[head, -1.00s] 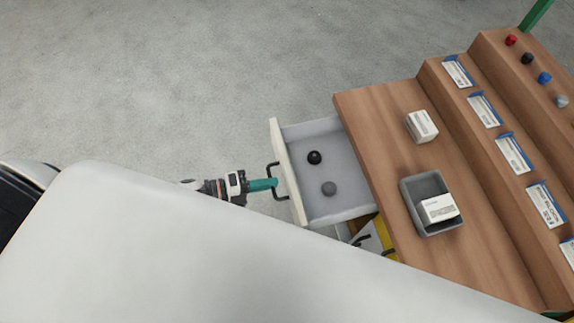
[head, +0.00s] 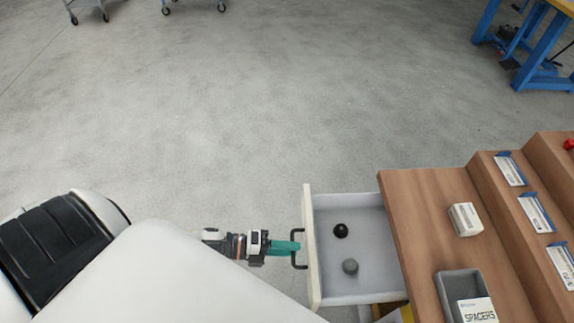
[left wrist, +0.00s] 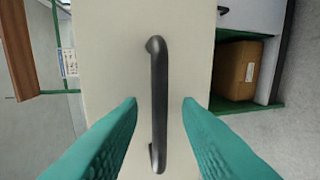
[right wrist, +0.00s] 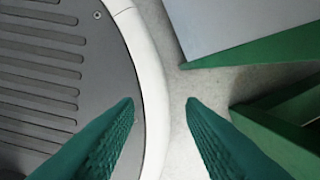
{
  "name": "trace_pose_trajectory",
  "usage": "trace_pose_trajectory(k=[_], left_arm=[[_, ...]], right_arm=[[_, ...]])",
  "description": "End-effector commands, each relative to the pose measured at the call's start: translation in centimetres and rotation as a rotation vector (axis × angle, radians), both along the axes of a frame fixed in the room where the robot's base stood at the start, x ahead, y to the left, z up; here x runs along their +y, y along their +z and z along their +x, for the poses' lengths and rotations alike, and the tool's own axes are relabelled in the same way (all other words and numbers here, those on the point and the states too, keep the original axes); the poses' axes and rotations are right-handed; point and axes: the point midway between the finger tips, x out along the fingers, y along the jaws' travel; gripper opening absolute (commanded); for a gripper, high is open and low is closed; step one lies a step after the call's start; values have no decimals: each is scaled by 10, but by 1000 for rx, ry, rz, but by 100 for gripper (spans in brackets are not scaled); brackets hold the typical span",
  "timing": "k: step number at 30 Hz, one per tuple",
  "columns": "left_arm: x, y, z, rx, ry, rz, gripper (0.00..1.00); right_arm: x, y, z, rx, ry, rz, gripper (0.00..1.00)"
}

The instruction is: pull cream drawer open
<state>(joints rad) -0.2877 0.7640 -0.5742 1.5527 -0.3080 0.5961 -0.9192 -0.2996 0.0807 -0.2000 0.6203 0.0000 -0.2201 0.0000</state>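The cream drawer (head: 312,248) stands pulled out from the wooden bench. Inside its grey tray lie a black knob (head: 340,230) and a grey knob (head: 350,266). Its dark bar handle (head: 298,249) is on the front panel and also shows upright in the left wrist view (left wrist: 158,105). My left gripper (head: 297,247) is at the handle. In the left wrist view its teal fingers (left wrist: 160,103) are spread on either side of the handle, with gaps to both sides. My right gripper (right wrist: 160,103) is open and empty, above the floor beside my base.
The wooden bench (head: 420,215) carries a white box (head: 466,219), a grey bin (head: 448,283) with a SPACERS box (head: 478,311), and labelled steps. In the left wrist view a cardboard box (left wrist: 237,70) sits on a shelf.

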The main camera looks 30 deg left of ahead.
Motion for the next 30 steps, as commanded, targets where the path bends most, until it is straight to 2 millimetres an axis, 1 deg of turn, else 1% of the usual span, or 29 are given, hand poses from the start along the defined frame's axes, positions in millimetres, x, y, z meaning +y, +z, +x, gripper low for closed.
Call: trace_pose_trajectory(k=[5, 8, 15, 21, 25, 30], left_arm=[[3, 1, -3, 1, 0, -1, 31], [13, 3, -10, 3, -1, 0, 31], [53, 13, -40, 5, 0, 3, 31], [81, 21, -60, 3, 0, 0, 31], [92, 24, -67, 1, 0, 2, 31], [95, 25, -69, -1, 0, 1, 31]], right_arm=[[0, 0, 0, 0, 0, 0, 36], [0, -1, 0, 0, 0, 0, 36], [0, -2, 0, 0, 0, 0, 36], [0, -1, 0, 0, 0, 0, 36], [0, -1, 0, 0, 0, 0, 36], [0, -1, 0, 1, 0, 0, 36]])
